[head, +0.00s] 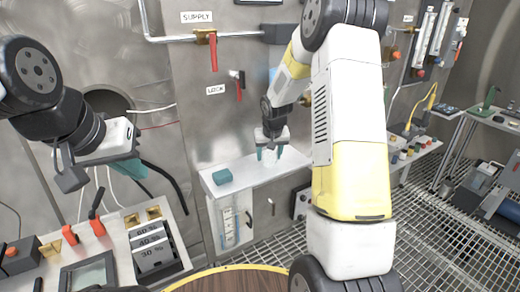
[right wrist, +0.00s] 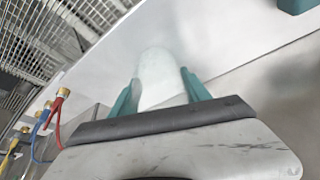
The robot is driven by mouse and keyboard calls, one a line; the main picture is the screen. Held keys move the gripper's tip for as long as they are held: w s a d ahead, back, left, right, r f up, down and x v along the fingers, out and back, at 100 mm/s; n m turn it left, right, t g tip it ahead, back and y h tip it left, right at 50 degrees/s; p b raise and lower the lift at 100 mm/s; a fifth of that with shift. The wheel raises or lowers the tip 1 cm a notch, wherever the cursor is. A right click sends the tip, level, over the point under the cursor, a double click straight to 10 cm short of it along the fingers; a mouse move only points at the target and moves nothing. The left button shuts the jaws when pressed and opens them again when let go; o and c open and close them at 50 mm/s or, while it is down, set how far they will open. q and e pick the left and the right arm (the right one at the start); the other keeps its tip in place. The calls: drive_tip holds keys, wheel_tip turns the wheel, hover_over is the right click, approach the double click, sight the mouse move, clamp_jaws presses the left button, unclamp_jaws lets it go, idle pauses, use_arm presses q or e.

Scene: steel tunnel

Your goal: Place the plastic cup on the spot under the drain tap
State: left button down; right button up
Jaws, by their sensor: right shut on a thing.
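My right gripper (head: 270,153) is low over the white shelf on the steel wall. In the right wrist view, its teal fingers (right wrist: 160,98) are shut on a whitish, translucent plastic cup (right wrist: 160,72), one finger on each side. In the head view the cup is pale against the shelf and hard to make out. Whether it touches the shelf is unclear. My left gripper (head: 128,167) is at the left, away from the shelf, and its fingers are mostly hidden. No drain tap can be identified by a label, and my right arm covers part of the wall. No marked spot shows clearly.
The white shelf (head: 211,184) carries a teal block (head: 222,177) at its left end. A red-handled tap (head: 212,50) hangs under the SUPPLY label, and another red handle (head: 239,90) is beside the LOCK label. A control panel (head: 118,240) is at lower left.

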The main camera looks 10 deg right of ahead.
drive_tip(key=o, duration=1.4)
drive_tip(key=shift+f, duration=0.15)
drive_tip(key=shift+c, duration=0.2)
drive_tip(key=shift+r, duration=0.25)
drive_tip(key=s+r, duration=0.1)
drive_tip(key=s, duration=1.1)
drive_tip(key=s+a+r+y, duration=0.1)
drive_tip(key=s+a+r, duration=0.1)
drive_tip(key=s+r, duration=0.8)
drive_tip(key=s+a+r+n+t+y, duration=0.1)
drive_tip(key=s+a+r, duration=0.1)
drive_tip(key=s+r, duration=0.8)
drive_tip(key=shift+s+a+r+t, duration=0.2)
drive_tip(key=shift+s+a+t, duration=0.15)
drive_tip(key=shift+s, duration=0.35)
